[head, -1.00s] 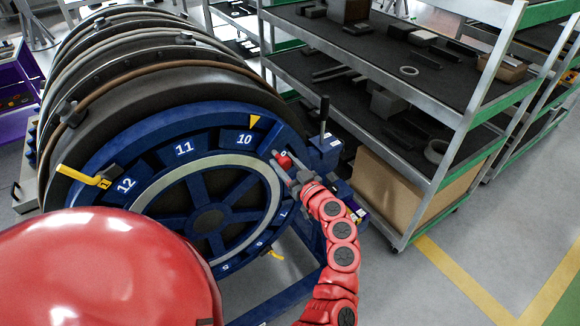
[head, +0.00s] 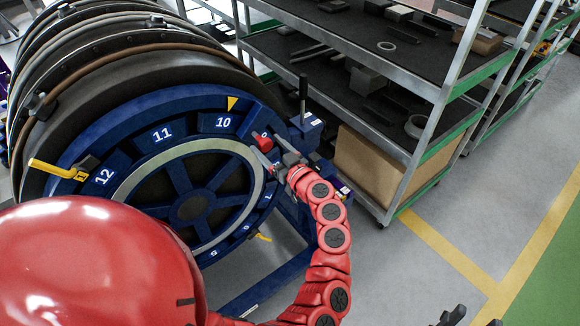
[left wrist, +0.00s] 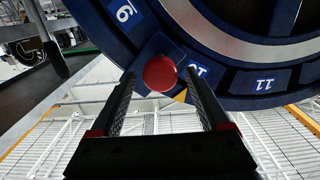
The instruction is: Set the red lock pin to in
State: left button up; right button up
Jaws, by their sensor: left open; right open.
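The red lock pin (head: 264,142) has a round red knob and sits on the blue ring of the turbofan face, right of the number 10 plate. In the left wrist view the knob (left wrist: 160,73) shows head-on between the tips of my left gripper (left wrist: 160,84), with a gap on each side. In the head view my left gripper (head: 272,153) is open beside the knob, reaching in from the lower right. The pin's shaft is hidden behind the knob. My right gripper (head: 472,319) is open and empty at the bottom edge, over the floor.
A black upright lever (head: 303,90) stands on a blue block right of the pin. A yellow handle (head: 52,169) sticks out at the ring's left. A shelf rack (head: 425,150) with a cardboard box (head: 370,165) stands to the right. The floor at right is clear.

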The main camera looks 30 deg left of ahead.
pick_arm(q)
jog(key=b+v, duration=0.4)
jog(key=v, duration=1.1)
jog(key=shift+d, duration=0.2)
